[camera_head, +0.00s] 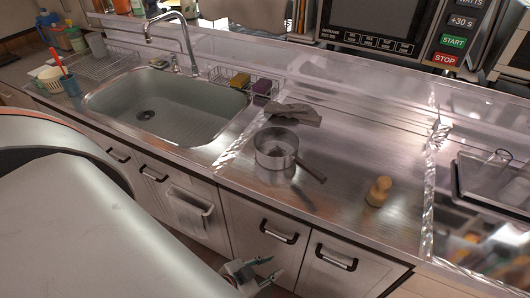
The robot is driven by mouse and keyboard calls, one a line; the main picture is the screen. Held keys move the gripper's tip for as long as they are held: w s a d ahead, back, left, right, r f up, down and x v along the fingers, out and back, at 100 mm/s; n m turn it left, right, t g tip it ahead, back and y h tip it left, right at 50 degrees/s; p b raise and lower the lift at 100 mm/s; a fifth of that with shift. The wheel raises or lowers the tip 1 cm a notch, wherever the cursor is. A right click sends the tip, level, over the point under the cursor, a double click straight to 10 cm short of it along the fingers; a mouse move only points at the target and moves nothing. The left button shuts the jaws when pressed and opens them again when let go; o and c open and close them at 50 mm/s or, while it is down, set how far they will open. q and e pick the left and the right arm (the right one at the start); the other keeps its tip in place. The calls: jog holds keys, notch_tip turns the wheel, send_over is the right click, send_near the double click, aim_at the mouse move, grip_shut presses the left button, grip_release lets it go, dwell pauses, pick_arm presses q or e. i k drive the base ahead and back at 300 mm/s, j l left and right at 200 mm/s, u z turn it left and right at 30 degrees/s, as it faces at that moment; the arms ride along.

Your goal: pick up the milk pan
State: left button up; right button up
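The milk pan (275,149) is a small metal pan standing upright on the steel counter, right of the sink. Its short handle (311,171) points to the lower right. My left gripper (262,269) is at the bottom of the view, low in front of the cabinet doors, nearer to me than the pan and apart from it. Its fingers are spread with nothing visible between them. My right gripper is not in the view.
A grey cloth (293,114) lies behind the pan. A yellow-brown bottle-like item (379,191) stands to its right. The sink (165,108) is on the left, and a microwave (385,28) stands at the back. Bare counter lies between pan and bottle.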

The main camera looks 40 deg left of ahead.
aim_at(276, 148)
jog(key=l+u, duration=0.5)
jog(key=l, duration=0.2)
jog(key=k+l+u, duration=0.1)
jog(key=l+u, duration=0.35)
jog(key=l, duration=0.2)
